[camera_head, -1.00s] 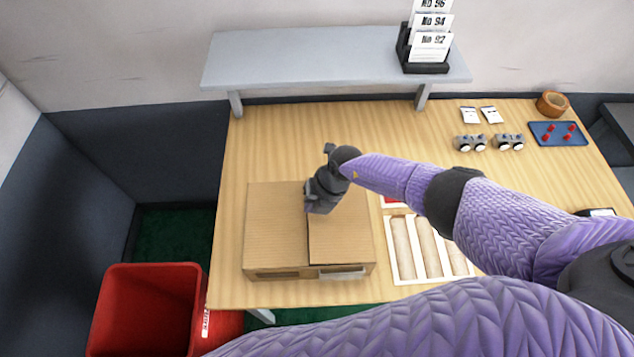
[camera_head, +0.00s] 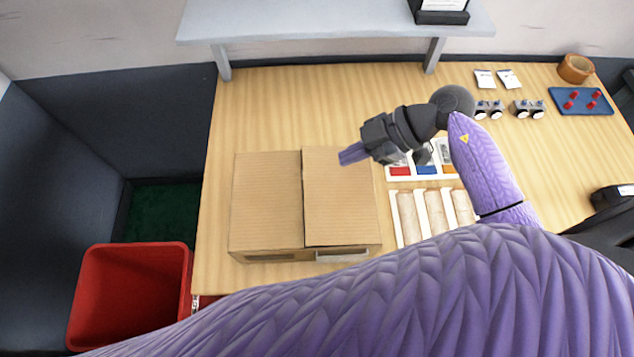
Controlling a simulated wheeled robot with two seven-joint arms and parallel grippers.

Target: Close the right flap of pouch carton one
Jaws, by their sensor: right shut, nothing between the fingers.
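The cardboard carton (camera_head: 267,207) sits on the wooden table, left of its middle. Its right flap (camera_head: 338,200) lies over the right half of the top, with its left edge along the middle seam and seeming slightly raised over the left half. The left half of the top also lies flat. My right gripper (camera_head: 350,155) is shut and empty, its fingers pointing left above the far right corner of the carton. I cannot tell whether it touches the flap. My left gripper is not in view.
A white tray with wrapped rolls (camera_head: 436,212) and a tray of coloured packs (camera_head: 427,171) stand right of the carton. A grey shelf (camera_head: 330,22) spans the back. Metal parts, a blue tray (camera_head: 581,101) and a tape roll (camera_head: 575,68) lie far right. A red bin (camera_head: 130,295) stands at lower left.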

